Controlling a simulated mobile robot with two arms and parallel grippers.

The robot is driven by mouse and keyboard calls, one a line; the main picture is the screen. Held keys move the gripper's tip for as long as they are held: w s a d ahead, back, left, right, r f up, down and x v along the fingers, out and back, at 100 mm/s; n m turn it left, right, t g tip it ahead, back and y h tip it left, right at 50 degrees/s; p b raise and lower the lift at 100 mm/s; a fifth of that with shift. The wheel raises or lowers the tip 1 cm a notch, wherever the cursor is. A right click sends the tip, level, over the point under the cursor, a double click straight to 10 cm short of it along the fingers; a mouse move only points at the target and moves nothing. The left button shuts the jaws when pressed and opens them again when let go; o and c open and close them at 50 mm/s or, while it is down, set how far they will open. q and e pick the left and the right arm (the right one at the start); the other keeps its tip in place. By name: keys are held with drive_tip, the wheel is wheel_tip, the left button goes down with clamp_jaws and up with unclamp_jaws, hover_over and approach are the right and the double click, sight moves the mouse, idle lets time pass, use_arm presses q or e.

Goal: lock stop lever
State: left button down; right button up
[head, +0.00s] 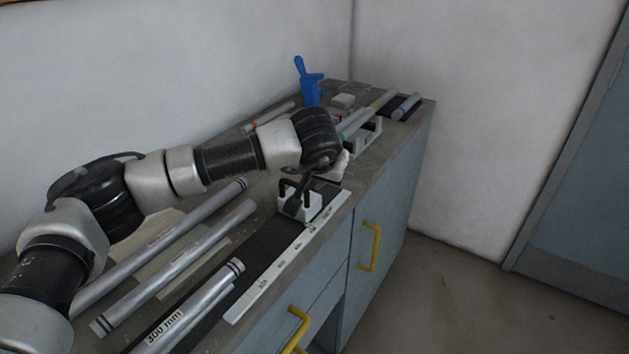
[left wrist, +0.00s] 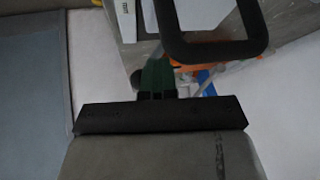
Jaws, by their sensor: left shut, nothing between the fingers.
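The stop (head: 301,207) is a small pale block with dark parts. It sits on the dark rail beside the white ruler, near the bench's front edge. My left gripper (head: 299,191) points down at the stop from above, shut and empty. The dark lever and the dark fingers overlap there, so I cannot tell whether they touch or how the lever is turned. In the left wrist view a thick black loop (left wrist: 213,50) hangs at the top, close to the camera; I cannot tell what it belongs to. My right gripper is in neither view.
Several metal tubes (head: 190,252) lie on the bench left of the rail. The white ruler (head: 290,257) runs along the front edge. More tubes rest in a holder (head: 365,136) beyond my wrist. Yellow handles (head: 371,247) stick out in front.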

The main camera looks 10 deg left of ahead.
use_arm(q)
drive_tip(key=shift+s+d+f+b, duration=0.2)
drive_tip(key=shift+d+f+b, duration=0.3)
drive_tip(key=shift+b, duration=0.15)
drive_tip(key=y+b, duration=0.1)
drive_tip(key=d+f+m+t+y+b, duration=0.1)
drive_tip(key=shift+s+d+f+y, duration=0.15)
drive_tip(key=shift+s+d+y, duration=0.05)
drive_tip(key=shift+s+y, duration=0.1)
drive_tip(key=shift+d+f+b, duration=0.1)
drive_tip(key=shift+f+b, duration=0.05)
drive_tip(key=shift+b, duration=0.25)
drive_tip(key=shift+d+f, duration=0.1)
drive_tip(key=shift+s, duration=0.1)
